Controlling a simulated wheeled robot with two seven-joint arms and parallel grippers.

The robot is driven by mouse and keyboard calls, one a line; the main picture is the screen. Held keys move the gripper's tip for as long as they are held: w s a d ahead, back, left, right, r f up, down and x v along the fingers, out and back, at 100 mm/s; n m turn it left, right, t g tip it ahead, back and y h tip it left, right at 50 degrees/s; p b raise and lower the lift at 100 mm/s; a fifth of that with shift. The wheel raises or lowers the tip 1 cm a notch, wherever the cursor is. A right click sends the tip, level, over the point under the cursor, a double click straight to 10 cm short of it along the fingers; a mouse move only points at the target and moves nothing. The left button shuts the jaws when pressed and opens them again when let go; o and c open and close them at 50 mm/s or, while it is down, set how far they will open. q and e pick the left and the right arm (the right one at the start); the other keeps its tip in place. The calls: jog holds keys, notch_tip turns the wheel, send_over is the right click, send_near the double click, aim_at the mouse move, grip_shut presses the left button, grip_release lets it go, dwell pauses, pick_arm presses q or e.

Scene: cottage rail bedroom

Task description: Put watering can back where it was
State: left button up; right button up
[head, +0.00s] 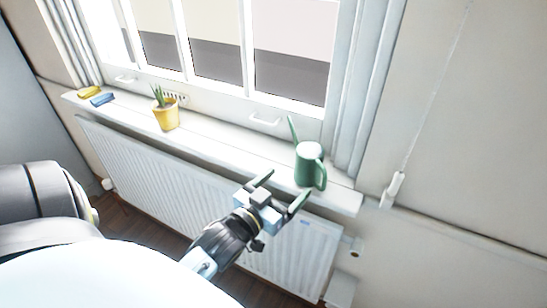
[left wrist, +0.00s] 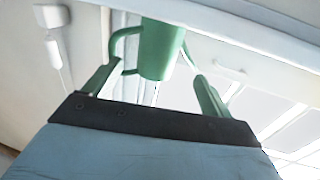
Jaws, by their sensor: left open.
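The green watering can (head: 309,168) stands upright on the right part of the white window sill (head: 232,150), with its spout up to the left and its handle on the near right side. My left gripper (head: 282,191) is open and empty, just in front of the sill and a little left of the can. In the left wrist view the can (left wrist: 160,48) shows beyond and between the two open fingers (left wrist: 152,82), apart from them as far as I can tell. My right gripper is not in view.
A yellow pot with a plant (head: 166,116) stands further left on the sill. A yellow item (head: 89,91) and a blue item (head: 102,99) lie at its left end. A white radiator (head: 170,180) is under the sill. A pull cord (head: 393,188) hangs at the right.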

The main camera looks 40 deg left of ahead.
pick_arm(q)
jog(key=shift+s, duration=1.95)
jog(key=s+d+f+g, duration=0.2)
jog(key=s+f+g, duration=0.15)
jog(key=f, duration=1.15)
jog(key=s+d+f+g, duration=0.1)
jog(key=s+f+g, duration=0.25)
jog(key=f, duration=1.15)
jog(key=s+f+m+g, duration=0.1)
jog(key=s+f+g, duration=0.4)
jog(key=s+f, duration=0.4)
jog(key=s+f+m+g, duration=0.2)
jog(key=s+f+g, duration=0.3)
jog(key=s+f, duration=0.5)
jog(key=s, duration=0.6)
jog(key=shift+d+f, duration=0.15)
jog(key=shift+d, duration=0.05)
